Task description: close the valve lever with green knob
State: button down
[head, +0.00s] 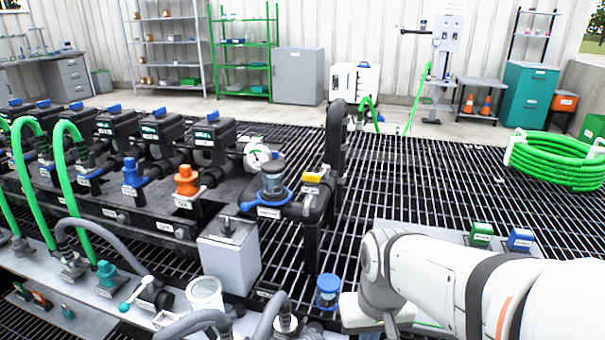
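A valve lever (136,292) with a small teal-green knob (124,307) sits at the lower left in the head view, on a dark valve body beside a grey hose. The lever lies at a slant, with its knob toward the lower left. I cannot tell from this view how far the valve is open. A teal fitting (106,273) stands just left of it. My white arm comes in from the lower right, well to the right of the lever. Its wrist reaches the bottom edge, and my gripper's fingers are not visible.
A grey box (229,252), a white cup-like container (205,293) and a blue-capped canister (328,290) stand between the lever and my arm. Green hoses (72,150) arch over the left side. Black pipework (338,140) rises mid-picture. Open grating (430,175) lies behind my arm.

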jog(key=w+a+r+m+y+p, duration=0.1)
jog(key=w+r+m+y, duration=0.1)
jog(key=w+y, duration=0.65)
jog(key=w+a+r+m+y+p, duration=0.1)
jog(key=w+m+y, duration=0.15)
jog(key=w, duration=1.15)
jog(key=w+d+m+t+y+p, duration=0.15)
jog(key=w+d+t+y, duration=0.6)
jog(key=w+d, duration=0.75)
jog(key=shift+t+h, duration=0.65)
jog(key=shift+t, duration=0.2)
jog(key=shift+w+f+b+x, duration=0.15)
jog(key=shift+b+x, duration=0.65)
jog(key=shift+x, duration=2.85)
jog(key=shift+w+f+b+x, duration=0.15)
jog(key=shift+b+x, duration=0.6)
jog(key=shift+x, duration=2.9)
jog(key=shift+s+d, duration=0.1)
